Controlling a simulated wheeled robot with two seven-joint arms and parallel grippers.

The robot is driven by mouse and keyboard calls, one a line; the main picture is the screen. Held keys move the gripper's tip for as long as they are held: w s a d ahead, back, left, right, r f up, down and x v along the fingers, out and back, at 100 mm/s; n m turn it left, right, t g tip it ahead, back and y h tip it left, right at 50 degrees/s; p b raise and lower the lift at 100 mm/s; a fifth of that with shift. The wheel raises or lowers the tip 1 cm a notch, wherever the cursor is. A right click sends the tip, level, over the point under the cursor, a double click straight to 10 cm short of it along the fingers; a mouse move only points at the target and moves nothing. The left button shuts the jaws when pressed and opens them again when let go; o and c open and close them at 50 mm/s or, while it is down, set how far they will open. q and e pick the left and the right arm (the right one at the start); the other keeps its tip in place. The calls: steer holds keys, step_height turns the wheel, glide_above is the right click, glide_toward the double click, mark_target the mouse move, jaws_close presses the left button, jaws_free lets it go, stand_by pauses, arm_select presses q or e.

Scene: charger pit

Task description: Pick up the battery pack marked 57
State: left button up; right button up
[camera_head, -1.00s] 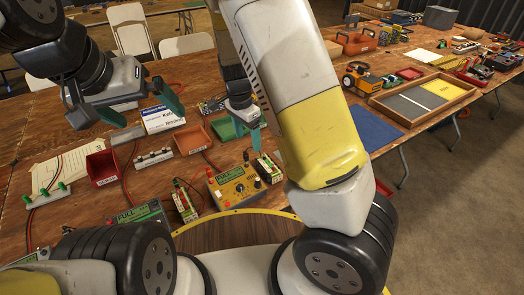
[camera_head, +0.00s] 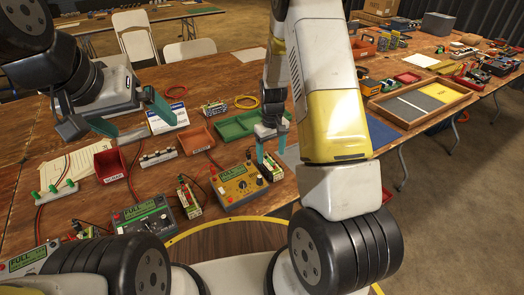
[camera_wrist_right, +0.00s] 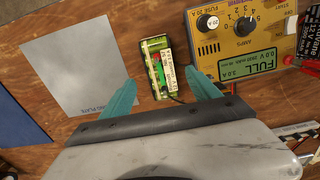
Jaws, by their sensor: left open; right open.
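A battery pack (camera_head: 270,171) with a green and pale label stands beside a yellow charger (camera_head: 240,184). It also shows in the right wrist view (camera_wrist_right: 155,60), with a red and green strip and a lead at its near end. I cannot read its number. My right gripper (camera_head: 272,150) is open above this pack; in the right wrist view its teal fingers (camera_wrist_right: 161,80) lie on either side of the pack's near end. I cannot tell whether they touch it. Another pack (camera_head: 189,196) stands left of the charger. My left gripper (camera_head: 146,124) is open and empty above the table.
A dark charger (camera_head: 150,222) stands front left. A red bin (camera_head: 108,166), an orange tray (camera_head: 196,139) and a green tray (camera_head: 238,124) lie behind. A grey plate (camera_wrist_right: 70,65) lies flat left of the pack in the right wrist view.

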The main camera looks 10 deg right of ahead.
mark_target(270, 162)
step_height(270, 162, down, 6)
steer(key=shift+w+a+r, duration=0.1)
steer(key=shift+w+r, duration=0.05)
steer(key=shift+r, duration=0.05)
jaws_close()
stand_by(0.4)
